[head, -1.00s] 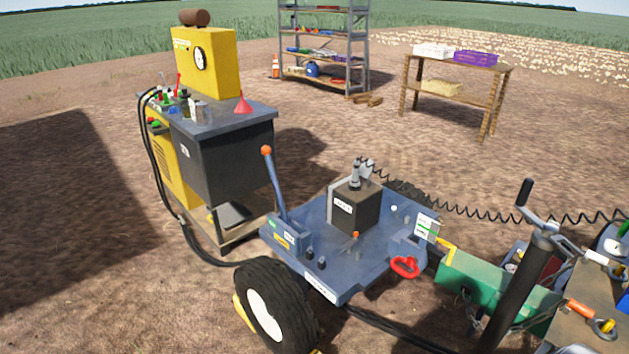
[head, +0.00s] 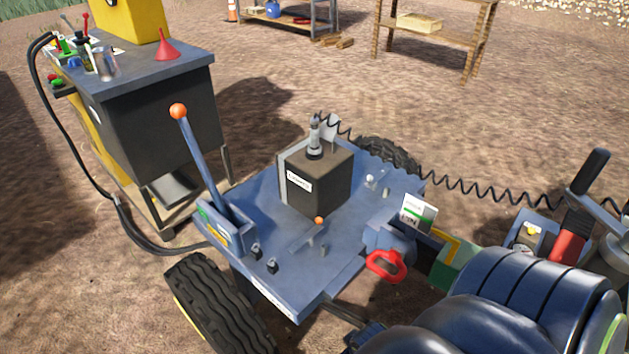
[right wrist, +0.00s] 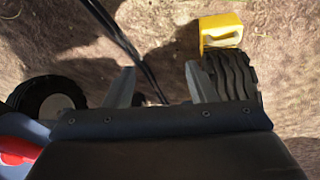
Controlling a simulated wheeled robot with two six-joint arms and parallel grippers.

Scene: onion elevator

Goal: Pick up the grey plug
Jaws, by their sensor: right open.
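The grey plug (head: 315,138) stands upright on top of a dark box (head: 325,185) on the blue platform (head: 260,205) in the head view. A black coiled cable (head: 470,188) runs from it to the right. My right arm reaches in from the lower right of the head view. My right gripper (right wrist: 160,88) shows in the right wrist view with its two grey fingers apart and nothing between them. It is low, in front of the platform and well apart from the plug. The plug is not in the right wrist view. My left gripper is not in view.
A lever with an orange knob (head: 178,111) rises at the platform's left. A red handle (head: 386,265) and a white card (head: 418,212) are at its right. A dark cabinet (head: 165,130) stands at left. A yellow block (right wrist: 221,31) lies by a tyre (right wrist: 231,75).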

